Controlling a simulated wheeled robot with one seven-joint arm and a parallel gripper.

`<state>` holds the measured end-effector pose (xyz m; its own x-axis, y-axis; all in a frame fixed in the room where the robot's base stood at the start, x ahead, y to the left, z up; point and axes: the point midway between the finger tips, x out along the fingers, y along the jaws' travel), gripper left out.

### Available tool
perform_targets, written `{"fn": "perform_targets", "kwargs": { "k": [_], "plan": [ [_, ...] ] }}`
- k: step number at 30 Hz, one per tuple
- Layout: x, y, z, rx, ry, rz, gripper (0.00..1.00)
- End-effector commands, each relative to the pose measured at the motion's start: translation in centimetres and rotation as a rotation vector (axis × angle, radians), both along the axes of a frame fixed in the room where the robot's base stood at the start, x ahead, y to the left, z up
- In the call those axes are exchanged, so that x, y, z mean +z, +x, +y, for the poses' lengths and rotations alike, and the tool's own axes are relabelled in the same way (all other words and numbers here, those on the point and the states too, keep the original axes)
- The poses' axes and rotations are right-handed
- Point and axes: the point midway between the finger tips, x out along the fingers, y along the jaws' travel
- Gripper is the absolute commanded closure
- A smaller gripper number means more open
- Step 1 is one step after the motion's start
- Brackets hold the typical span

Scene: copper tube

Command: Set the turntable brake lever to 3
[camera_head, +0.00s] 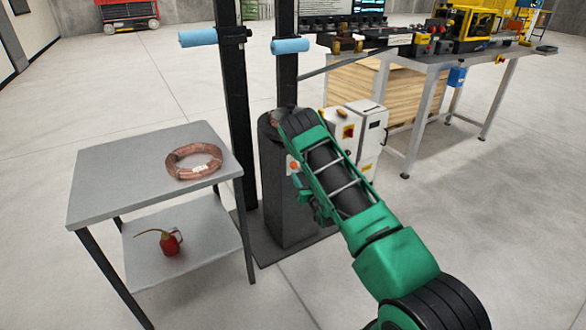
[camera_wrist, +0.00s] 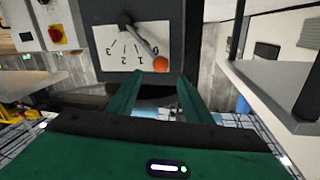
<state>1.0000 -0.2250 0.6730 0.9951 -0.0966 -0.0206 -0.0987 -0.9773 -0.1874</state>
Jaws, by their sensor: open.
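The brake dial is a white plate (camera_wrist: 117,46) with marks 0 to 3, upside down in the wrist view, on the dark pedestal (camera_head: 285,215). The lever (camera_wrist: 140,38) runs from its pivot to an orange ball knob (camera_wrist: 160,64), and lies near the 0 and 1 marks, away from the 3. The knob also shows in the head view (camera_head: 293,165). My gripper (camera_wrist: 158,78) is open, its two green fingers spread, with the knob just ahead of and between the fingertips. I cannot tell if they touch it. My arm hides part of the pedestal in the head view.
A grey side table (camera_head: 110,180) left of the pedestal holds a copper coil (camera_head: 190,172), with a red oil can (camera_head: 170,243) on its lower shelf. A white control cabinet (camera_head: 353,133) stands right of the pedestal. A workbench (camera_head: 405,60) stands behind. The front floor is clear.

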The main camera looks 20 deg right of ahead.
Motion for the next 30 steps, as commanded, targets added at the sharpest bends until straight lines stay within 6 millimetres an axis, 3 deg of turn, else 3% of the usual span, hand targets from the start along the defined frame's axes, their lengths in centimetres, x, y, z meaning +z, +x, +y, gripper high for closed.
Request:
{"fn": "perform_targets", "kwargs": {
  "k": [7, 21, 30],
  "plan": [
    [-0.5, 0.8, 0.0, 0.006, 0.004, -0.023, 0.54],
    [-0.4, 8.4, -0.7, 0.005, 0.003, -0.023, 0.54],
    [-0.4, 10.5, -0.9, 0.005, 0.003, -0.021, 0.54]
  ]
}}
